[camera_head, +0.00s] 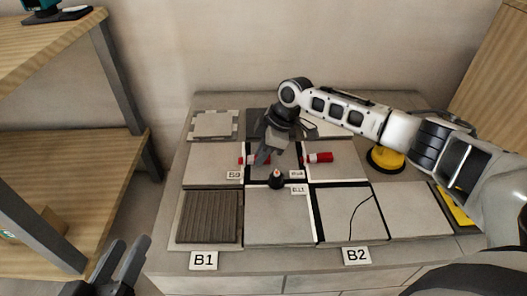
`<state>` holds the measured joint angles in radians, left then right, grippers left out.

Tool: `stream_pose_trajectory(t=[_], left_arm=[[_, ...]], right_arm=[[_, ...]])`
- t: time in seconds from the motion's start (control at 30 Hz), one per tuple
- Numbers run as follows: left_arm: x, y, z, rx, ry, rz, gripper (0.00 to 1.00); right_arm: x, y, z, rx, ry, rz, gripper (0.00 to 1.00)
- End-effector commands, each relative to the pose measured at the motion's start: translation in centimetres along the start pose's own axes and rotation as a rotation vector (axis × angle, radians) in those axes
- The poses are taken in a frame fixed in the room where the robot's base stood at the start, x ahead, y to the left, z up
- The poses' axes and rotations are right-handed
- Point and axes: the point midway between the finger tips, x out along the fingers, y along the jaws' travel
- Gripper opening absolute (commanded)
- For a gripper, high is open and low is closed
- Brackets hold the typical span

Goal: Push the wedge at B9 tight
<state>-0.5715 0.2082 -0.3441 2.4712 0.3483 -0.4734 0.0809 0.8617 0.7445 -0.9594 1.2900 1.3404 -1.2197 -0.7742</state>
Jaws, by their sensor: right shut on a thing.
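A red wedge (243,160) with white beside it lies across the joint in the left part of the tile field, partly hidden by my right gripper. A second red wedge (318,157) lies at the joint to the right. Small labels (233,175) and (297,174) stand near them, too small to read surely, so I cannot tell which wedge is B9. My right gripper (262,158) reaches down over the left wedge and is shut on it; its fingertips are partly unclear. My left gripper (123,268) is open and empty at the bottom left, away from the tiles.
A black pointed piece (276,181) stands on the joint in front of my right gripper. A ribbed tile (210,217) lies front left and a cracked tile (347,214) front right. A yellow suction cup (386,158) sits at the right. A wooden shelf (75,185) stands left.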

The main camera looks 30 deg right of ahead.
Motion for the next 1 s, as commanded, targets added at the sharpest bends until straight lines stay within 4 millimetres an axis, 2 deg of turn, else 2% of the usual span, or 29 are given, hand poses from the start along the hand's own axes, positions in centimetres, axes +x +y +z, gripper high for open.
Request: stream_pose_trajectory(t=[1.0], left_arm=[[0.1,0.1,-0.4,0.004,0.002,0.001,0.36]], right_arm=[[0.6,-0.1,-1.4,-0.001,0.001,-0.001,0.01]])
